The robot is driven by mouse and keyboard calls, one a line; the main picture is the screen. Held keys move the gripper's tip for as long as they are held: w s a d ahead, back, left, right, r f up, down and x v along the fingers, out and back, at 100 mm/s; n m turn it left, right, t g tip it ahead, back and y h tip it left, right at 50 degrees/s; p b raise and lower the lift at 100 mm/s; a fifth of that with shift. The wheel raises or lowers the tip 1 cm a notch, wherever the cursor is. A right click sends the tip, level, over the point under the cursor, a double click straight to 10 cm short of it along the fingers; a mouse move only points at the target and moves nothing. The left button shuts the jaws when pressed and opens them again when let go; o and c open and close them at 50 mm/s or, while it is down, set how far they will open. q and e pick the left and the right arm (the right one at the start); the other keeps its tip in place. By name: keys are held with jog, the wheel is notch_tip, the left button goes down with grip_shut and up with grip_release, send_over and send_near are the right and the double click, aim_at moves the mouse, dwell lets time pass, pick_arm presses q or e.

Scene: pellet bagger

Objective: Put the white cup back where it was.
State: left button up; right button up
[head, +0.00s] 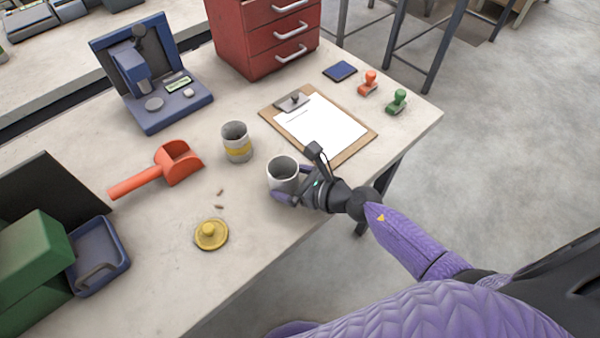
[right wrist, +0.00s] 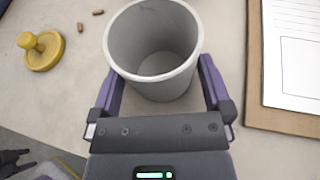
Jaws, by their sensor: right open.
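The white cup (head: 283,176) stands upright on the table, left of the clipboard's lower corner. In the right wrist view the white cup (right wrist: 155,50) looks empty. My right gripper (head: 292,184) is at the cup; in the right wrist view its open fingers (right wrist: 158,88) lie on either side of the cup. I cannot tell whether the fingers touch its wall.
A yellow knobbed lid (head: 211,234), small pellets (head: 219,207), and a red scoop (head: 160,170) lie to the left. The clipboard (head: 350,153) is close on the right. The table's front edge is near.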

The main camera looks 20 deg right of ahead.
jog(key=v, duration=1.1)
jog(key=s+d+f+m+g+h, duration=0.1)
jog(key=s+d+f+m+h, duration=0.25)
jog(key=f+m, duration=0.7)
jog(key=s+d+f+m+g+h, duration=0.1)
jog(key=s+d+f+m+h, duration=0.45)
jog(key=m, duration=0.75)
jog(key=s+a+f+m+g, duration=0.4)
jog(key=s+f+m, duration=0.2)
jog(key=s+m, duration=0.2)
jog(key=s+a+f+m+g+y, duration=0.1)
jog(key=s+a+f+m+g, duration=0.3)
jog(key=s+m, duration=0.5)
notch_tip(320, 180, down, 2)
jog(key=shift+s+a+f+p, duration=0.1)
jog(key=shift+s+a+p, duration=0.4)
jog(key=shift+s, duration=0.7)
